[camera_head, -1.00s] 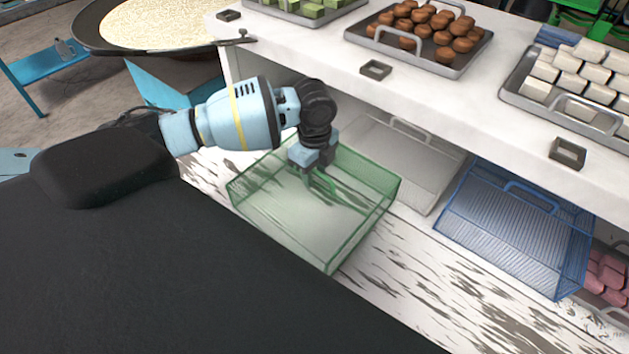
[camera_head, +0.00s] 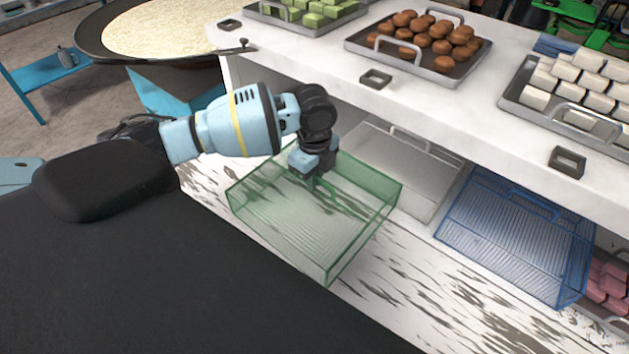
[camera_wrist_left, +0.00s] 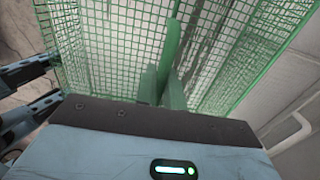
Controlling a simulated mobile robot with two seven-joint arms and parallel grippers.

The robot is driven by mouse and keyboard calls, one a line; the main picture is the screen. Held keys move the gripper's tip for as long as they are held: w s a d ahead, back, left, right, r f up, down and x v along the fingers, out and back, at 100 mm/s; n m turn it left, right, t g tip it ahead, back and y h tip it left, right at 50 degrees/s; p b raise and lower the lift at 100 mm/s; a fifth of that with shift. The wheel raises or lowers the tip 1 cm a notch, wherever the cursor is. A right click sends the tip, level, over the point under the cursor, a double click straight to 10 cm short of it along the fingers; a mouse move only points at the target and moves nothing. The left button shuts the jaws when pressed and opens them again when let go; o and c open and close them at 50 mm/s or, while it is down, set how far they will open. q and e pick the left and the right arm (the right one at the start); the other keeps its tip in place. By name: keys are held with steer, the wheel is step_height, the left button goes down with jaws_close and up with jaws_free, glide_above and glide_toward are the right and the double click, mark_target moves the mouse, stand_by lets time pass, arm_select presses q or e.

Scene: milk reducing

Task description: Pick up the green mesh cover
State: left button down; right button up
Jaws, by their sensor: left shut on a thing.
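The green mesh cover (camera_head: 300,222) is a box-shaped cover of see-through green mesh with a handle on top. It sits over the white, worn lower surface in the head view, in front of the counter. My left gripper (camera_head: 318,178) is above it, shut on its green handle. The left wrist view also shows the green mesh cover (camera_wrist_left: 110,45), with its handle running up from between the fingertips (camera_wrist_left: 160,88). I cannot tell whether the cover is touching the surface. My right gripper is not in view.
A grey mesh cover (camera_head: 405,170) and a blue mesh cover (camera_head: 515,235) stand to the right on the lower level. The white counter (camera_head: 450,105) above carries a tray of brown pieces (camera_head: 460,68) and a tray of white blocks (camera_head: 530,95). A large round pan (camera_head: 85,40) is at the upper left.

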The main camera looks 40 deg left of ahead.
arm_select(q)
steer(key=r, duration=0.3)
steer(key=shift+s+d, duration=0.3)
steer(key=r+p, duration=0.1)
glide_above(322, 249)
steer(key=shift+w+a+r, duration=0.15)
steer(key=shift+w+a, duration=0.2)
steer(key=shift+w, duration=0.1)
steer(key=shift+s+d, duration=0.3)
steer(key=shift+s, duration=0.15)
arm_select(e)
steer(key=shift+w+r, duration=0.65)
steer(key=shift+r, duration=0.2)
